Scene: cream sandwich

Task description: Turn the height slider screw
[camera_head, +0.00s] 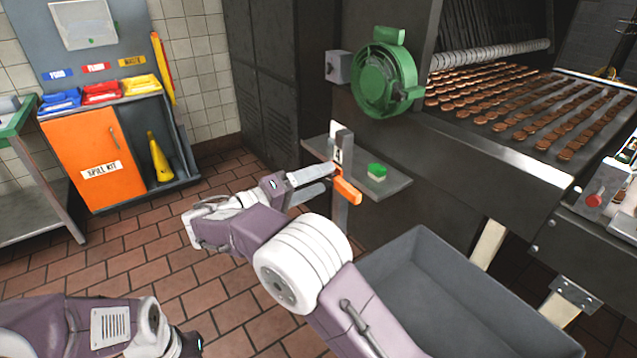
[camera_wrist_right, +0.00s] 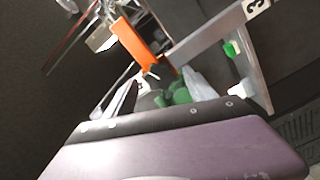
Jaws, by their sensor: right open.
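The slider post (camera_head: 341,205) stands upright at the edge of a grey shelf and carries a number label. An orange piece (camera_head: 348,190) sits on the post; it also shows in the right wrist view (camera_wrist_right: 137,42). My right gripper (camera_head: 330,180) is open, its fingers pointing right at the post beside the orange piece. In the right wrist view a green knob-like part (camera_wrist_right: 180,96), perhaps the screw, shows between the gripper's fingers (camera_wrist_right: 165,92). I cannot tell whether they touch it. In the head view this part is hidden.
The grey shelf (camera_head: 393,187) holds a green-and-white block (camera_head: 377,172). A green round housing (camera_head: 384,80) is above it. A grey bin (camera_head: 450,300) stands below right. A conveyor (camera_head: 540,110) carries rows of brown biscuits. An orange cabinet (camera_head: 95,155) stands at left; the tiled floor between is clear.

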